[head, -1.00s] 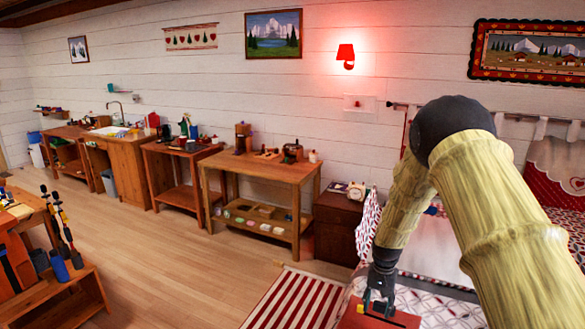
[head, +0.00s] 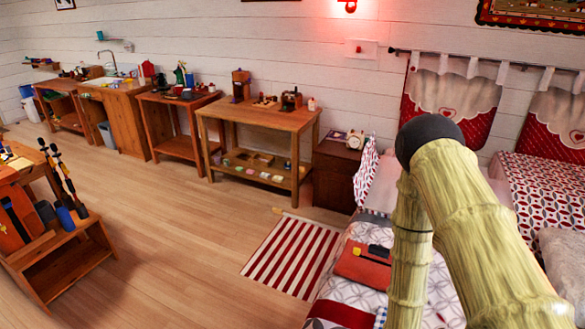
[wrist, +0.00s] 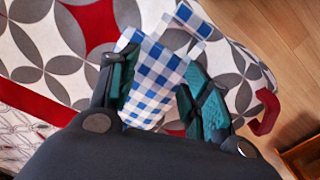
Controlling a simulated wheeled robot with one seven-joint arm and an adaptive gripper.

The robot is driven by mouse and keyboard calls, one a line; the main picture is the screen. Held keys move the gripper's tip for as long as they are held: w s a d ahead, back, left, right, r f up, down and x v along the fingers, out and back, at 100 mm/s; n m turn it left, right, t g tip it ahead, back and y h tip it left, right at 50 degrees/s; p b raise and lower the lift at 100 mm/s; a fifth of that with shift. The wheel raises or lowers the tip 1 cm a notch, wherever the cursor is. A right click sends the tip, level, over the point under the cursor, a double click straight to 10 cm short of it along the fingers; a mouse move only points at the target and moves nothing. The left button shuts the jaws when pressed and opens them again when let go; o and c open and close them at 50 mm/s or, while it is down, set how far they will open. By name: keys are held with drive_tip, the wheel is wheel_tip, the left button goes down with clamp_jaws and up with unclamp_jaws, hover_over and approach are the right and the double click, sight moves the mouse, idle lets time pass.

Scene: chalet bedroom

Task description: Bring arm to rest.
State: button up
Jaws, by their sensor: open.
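My gripper (wrist: 162,75) is open in the wrist view, its two teal-padded fingers spread apart. A blue-and-white checked cloth (wrist: 158,82) shows between and beyond the fingers; I cannot tell whether they touch it. The cloth also shows at the bottom edge of the head view (head: 380,318), beside my arm. My arm (head: 465,200) is bent, with its elbow high and its forearm pointing down over the bed. The gripper itself is below the head view's frame.
The bed (head: 345,300) has a grey, white and red patterned cover. A red flat case (head: 362,268) with black and yellow items on it lies there. A nightstand (head: 338,172) and a workbench (head: 258,118) stand along the wall. The wooden floor (head: 170,240) at left is open.

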drive_tip(key=s+a+r+n, duration=0.1)
drive_tip(key=s+a+r, duration=0.1)
drive_tip(key=s, duration=1.2)
wheel_tip(320, 180, down, 10)
drive_tip(key=b, duration=1)
